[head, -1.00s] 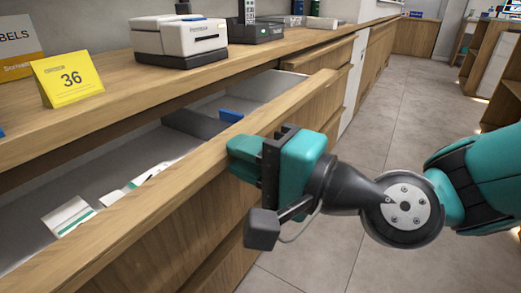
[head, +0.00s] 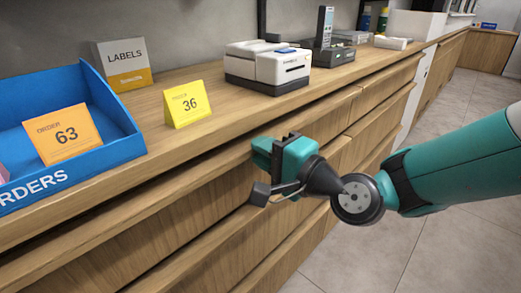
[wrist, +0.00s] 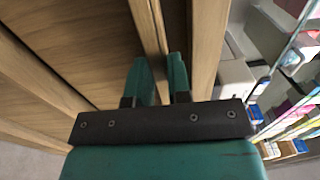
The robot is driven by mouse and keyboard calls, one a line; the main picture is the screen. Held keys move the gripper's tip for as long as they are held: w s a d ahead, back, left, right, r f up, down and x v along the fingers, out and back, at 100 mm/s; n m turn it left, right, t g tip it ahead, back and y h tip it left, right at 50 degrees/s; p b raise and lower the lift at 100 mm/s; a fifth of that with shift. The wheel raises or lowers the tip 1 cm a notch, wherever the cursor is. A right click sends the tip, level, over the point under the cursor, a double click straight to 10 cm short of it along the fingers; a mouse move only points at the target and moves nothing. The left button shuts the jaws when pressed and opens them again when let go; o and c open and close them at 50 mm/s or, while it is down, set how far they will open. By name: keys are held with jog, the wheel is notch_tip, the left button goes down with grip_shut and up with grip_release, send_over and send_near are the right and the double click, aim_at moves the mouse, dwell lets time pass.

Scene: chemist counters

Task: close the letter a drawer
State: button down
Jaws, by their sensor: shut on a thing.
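The wooden drawer front (head: 200,207) sits under the counter top in the head view, and the inside of the drawer does not show. No letter mark on it can be made out. My gripper (head: 272,152) is at the top edge of this front, shut on it. In the wrist view my gripper's two teal fingers (wrist: 162,78) stand on either side of a narrow wooden edge (wrist: 150,32). The fingers hide part of the edge, and I cannot tell whether a small gap is left behind the front.
Further drawers lie below. The tiled floor (head: 430,235) at right is clear.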

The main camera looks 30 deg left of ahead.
jog(key=shift+w+a, duration=0.1)
jog(key=c, duration=1.1)
grip_release()
jog(key=shift+a, duration=0.1)
jog(key=shift+o, duration=0.2)
jog(key=b+v, duration=0.4)
jog(key=v, duration=1.3)
jog(key=shift+d, duration=0.25)
